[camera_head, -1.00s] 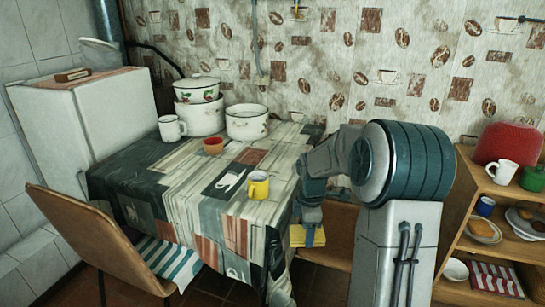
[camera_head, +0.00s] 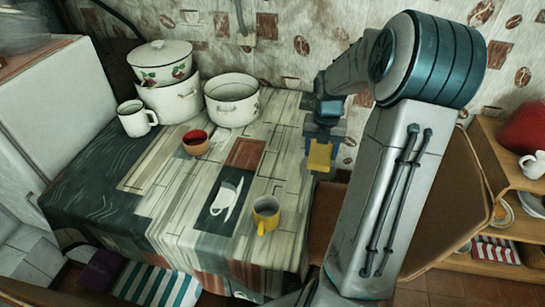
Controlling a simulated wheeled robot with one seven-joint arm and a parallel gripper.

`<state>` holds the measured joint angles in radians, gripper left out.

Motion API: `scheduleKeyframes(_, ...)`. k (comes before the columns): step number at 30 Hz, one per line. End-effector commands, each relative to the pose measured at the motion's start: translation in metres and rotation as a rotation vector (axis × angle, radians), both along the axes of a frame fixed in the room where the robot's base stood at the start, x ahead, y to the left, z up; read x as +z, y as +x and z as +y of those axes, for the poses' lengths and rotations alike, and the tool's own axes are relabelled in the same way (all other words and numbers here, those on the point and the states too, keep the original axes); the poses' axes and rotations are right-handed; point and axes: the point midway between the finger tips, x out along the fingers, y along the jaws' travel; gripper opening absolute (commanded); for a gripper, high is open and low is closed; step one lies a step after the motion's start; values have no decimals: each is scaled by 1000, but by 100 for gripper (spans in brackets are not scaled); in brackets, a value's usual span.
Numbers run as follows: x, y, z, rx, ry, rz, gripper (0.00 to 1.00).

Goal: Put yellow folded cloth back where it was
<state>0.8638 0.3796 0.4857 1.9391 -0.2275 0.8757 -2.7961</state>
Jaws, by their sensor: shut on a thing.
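The yellow folded cloth (camera_head: 320,157) hangs below my gripper (camera_head: 322,140), which is shut on it. The cloth is at the right edge of the table (camera_head: 185,235), in front of the wall, and looks held up rather than resting on anything. The fingertips are small and partly hidden by the cloth and the wrist.
A yellow mug (camera_head: 266,215), a red bowl (camera_head: 196,142), a white mug (camera_head: 136,118) and white enamel pots (camera_head: 232,101) stand on the table. A brown chair (camera_head: 445,205) is right of my arm, before a wooden shelf (camera_head: 510,165). The table's right back part is clear.

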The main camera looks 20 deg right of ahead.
Motion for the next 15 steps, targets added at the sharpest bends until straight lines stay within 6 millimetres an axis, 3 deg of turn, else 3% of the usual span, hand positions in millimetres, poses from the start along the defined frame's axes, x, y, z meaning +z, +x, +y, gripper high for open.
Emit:
scheduleKeyframes(5,-14,11,19,23,2,3,37)
scheduleKeyframes(15,-58,53,80,19,2,2,37)
